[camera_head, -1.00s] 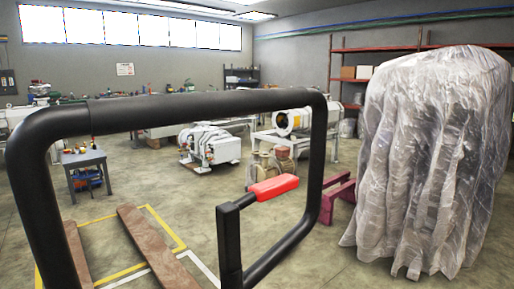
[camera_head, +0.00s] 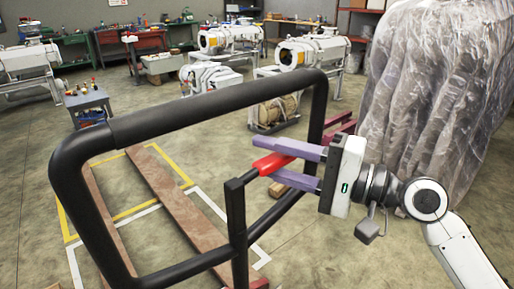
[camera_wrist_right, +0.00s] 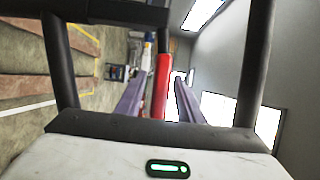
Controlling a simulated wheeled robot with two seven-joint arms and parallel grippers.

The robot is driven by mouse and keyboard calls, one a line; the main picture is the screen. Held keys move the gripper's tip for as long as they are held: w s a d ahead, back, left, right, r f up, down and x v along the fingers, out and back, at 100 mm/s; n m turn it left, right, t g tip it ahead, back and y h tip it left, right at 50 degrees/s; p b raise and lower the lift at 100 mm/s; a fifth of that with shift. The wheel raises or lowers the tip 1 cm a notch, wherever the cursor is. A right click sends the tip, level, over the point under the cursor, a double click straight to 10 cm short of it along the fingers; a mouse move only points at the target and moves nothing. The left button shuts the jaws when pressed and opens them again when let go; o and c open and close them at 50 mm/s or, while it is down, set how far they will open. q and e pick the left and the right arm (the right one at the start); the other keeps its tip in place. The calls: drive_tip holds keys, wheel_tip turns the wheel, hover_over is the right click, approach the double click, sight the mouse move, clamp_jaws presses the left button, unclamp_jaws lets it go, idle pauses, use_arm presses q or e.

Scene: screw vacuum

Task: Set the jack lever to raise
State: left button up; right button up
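The jack lever (camera_head: 270,164) has a red grip on a black post inside the jack's black tubular handle frame (camera_head: 200,108). My right gripper (camera_head: 250,157) comes in from the right in the head view, with its two purple fingers above and below the red grip. In the right wrist view the red grip (camera_wrist_right: 161,85) runs between the two fingers (camera_wrist_right: 159,88), with narrow gaps on both sides. The gripper is open around the lever and does not appear clamped on it. My left gripper is not in view.
Plastic-wrapped equipment (camera_head: 430,100) stands close on the right, behind my right arm. Wooden forks or planks (camera_head: 175,205) lie on the floor within yellow and white markings. White pumps (camera_head: 210,77) and a small grey cart (camera_head: 88,105) stand farther back.

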sight(258, 166)
drive_tip(key=shift+x, duration=1.35)
clamp_jaws()
drive_tip(key=shift+f+m+t+y+b, duration=0.3)
drive_tip(key=shift+f+m+y, duration=0.1)
drive_tip(key=shift+f+m, duration=0.9)
drive_tip(key=shift+m, duration=0.5)
unclamp_jaws()
drive_tip(key=shift+d, duration=0.1)
